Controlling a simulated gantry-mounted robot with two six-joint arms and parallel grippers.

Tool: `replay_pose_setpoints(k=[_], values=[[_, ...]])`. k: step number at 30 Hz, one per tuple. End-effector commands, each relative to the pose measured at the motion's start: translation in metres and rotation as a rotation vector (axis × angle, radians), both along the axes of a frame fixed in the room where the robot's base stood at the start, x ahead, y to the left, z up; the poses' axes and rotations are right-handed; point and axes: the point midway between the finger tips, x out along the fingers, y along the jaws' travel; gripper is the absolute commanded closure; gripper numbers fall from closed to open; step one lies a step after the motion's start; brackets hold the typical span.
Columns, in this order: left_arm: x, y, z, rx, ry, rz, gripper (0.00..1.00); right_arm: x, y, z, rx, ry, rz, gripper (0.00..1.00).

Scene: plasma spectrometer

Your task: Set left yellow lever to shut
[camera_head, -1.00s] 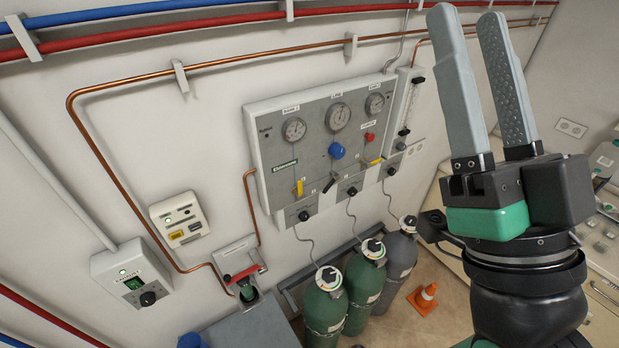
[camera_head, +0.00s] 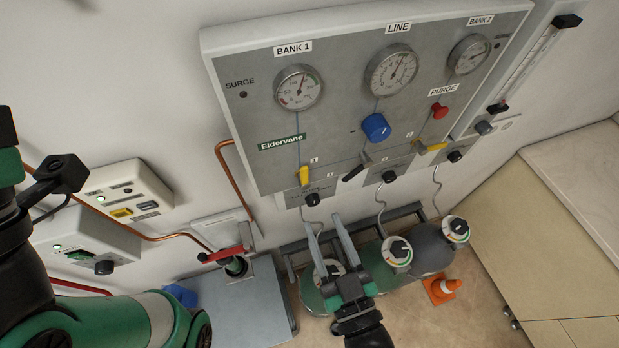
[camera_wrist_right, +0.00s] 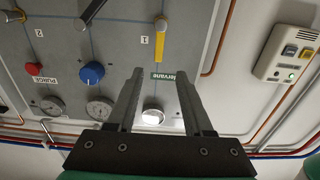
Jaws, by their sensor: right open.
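The left yellow lever (camera_head: 304,176) is on the grey gas panel (camera_head: 340,130), below the BANK 1 gauge. It points roughly along the blue line, and it also shows upright in the right wrist view (camera_wrist_right: 160,42). My right gripper (camera_head: 327,220) is open and empty, its fingers pointing up toward the panel, below and slightly right of the lever in the head view. In the right wrist view the open fingers (camera_wrist_right: 160,72) stand apart, with the lever beyond their tips and nothing between them.
A dark lever (camera_head: 356,167) and a second yellow lever (camera_head: 431,147) sit to the right, with black knobs below. A blue knob (camera_head: 376,127) and red PURGE knob (camera_head: 439,111) are above.

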Motion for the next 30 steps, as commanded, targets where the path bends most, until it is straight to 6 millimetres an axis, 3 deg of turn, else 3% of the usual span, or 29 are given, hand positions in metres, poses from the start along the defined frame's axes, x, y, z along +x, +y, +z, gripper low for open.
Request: replay_pose_setpoints(k=[13, 18, 25, 30], values=[[0.000, 0.000, 0.010, 0.000, 0.000, 0.000, 0.50, 0.087, 0.025, 0.001, 0.001, 0.000, -0.002, 0.49], [0.000, 0.000, 0.010, 0.000, 0.001, 0.000, 0.50, 0.100, 0.029, 0.001, 0.001, -0.001, -0.001, 0.49], [0.000, 0.000, 0.010, 0.000, 0.001, 0.000, 0.50, 0.101, 0.029, 0.001, 0.001, -0.001, -0.001, 0.49], [0.000, 0.000, 0.010, 0.000, 0.001, 0.000, 0.50, 0.101, 0.029, 0.001, 0.001, -0.001, -0.001, 0.78]])
